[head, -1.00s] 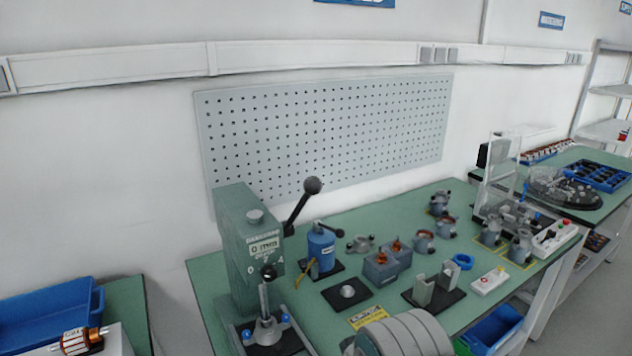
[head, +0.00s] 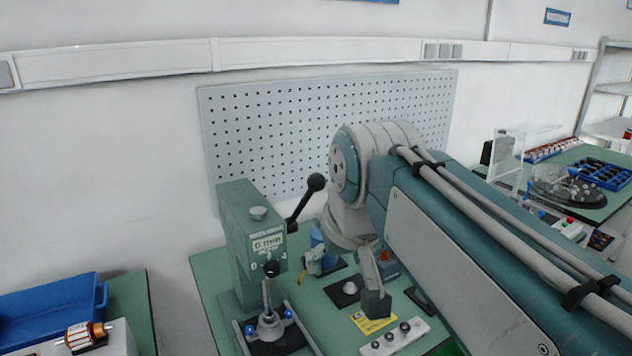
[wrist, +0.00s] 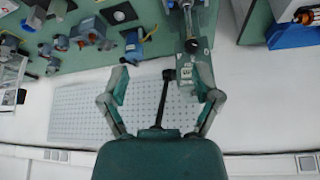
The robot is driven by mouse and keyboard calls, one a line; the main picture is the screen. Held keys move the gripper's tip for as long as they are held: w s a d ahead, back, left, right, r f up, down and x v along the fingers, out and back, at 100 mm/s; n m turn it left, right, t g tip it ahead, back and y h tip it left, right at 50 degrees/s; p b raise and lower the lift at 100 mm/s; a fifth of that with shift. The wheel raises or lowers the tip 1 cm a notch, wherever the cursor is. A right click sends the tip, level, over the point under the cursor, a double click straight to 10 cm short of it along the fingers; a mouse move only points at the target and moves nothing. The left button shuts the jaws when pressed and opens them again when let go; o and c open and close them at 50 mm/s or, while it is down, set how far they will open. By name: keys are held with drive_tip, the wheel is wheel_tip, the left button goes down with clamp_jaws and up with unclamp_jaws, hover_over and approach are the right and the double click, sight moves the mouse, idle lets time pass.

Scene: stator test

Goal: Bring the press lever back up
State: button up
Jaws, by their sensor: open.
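In the wrist view the press (wrist: 198,72) is right of centre, and the lever (wrist: 161,100) runs between the two fingers toward the palm. The knob end there is partly hidden by the palm. My gripper (wrist: 165,93) is open, fingers spread either side of the lever, touching neither. In the head view my wrist (head: 350,190) is right of the knob.
A blue device (wrist: 133,48) with a dark handle stands beside the press. Several small parts and fixtures are on the green bench, partly hidden by my arm in the head view. A perforated panel (head: 270,130) is on the wall behind. A blue bin (head: 50,310) is at the left.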

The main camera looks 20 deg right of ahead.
approach(317, 174)
drive_tip(key=w, duration=0.1)
drive_tip(key=shift+m+g, duration=0.3)
drive_tip(key=x, duration=1.1)
drive_tip(key=shift+s+f, duration=0.1)
drive_tip(key=shift+f, duration=0.25)
clamp_jaws()
